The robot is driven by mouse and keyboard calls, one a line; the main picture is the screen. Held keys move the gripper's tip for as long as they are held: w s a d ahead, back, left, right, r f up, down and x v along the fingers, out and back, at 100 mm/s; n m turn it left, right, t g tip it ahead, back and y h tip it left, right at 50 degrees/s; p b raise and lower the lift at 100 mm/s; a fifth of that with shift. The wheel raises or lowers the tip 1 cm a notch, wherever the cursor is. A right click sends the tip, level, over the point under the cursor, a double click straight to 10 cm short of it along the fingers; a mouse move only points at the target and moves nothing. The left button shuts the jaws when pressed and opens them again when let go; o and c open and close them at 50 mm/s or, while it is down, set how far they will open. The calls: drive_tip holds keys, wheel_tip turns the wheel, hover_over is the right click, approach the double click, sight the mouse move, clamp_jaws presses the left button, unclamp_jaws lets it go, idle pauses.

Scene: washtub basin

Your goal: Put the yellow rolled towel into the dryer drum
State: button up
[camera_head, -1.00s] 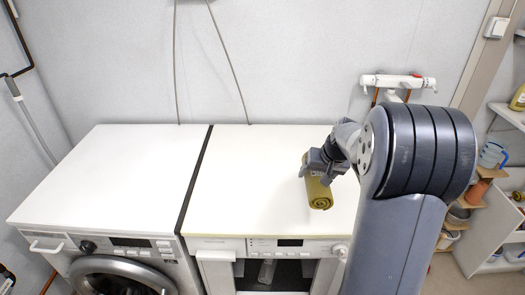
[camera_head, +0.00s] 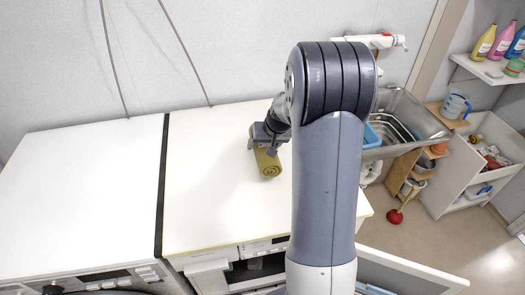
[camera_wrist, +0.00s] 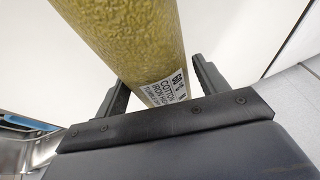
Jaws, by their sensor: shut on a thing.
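The yellow rolled towel (camera_head: 267,165) is a short olive-yellow roll above the white top of the right machine (camera_head: 215,205). My gripper (camera_head: 264,146) is shut on it. In the wrist view the towel (camera_wrist: 125,40) lies between the two dark fingers, with a white printed label (camera_wrist: 168,85) near the palm. I cannot tell whether the towel touches the top. The right machine's front has a dark opening (camera_head: 256,268) below its control panel, partly hidden by my arm. No drum is clearly visible.
Another white machine (camera_head: 80,195) stands at the left, its top clear. A metal sink (camera_head: 415,115) with a blue basin (camera_head: 371,136) is at the right, beside wooden shelves (camera_head: 403,170). A red plunger (camera_head: 394,216) stands on the floor. A white panel (camera_head: 400,268) juts out at lower right.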

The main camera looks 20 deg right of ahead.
drive_tip(key=shift+f, duration=1.8)
drive_tip(key=shift+f, duration=0.1)
drive_tip(key=shift+f, duration=0.1)
drive_tip(key=o, duration=1.2)
drive_tip(key=shift+c, duration=0.2)
drive_tip(key=shift+r, duration=0.2)
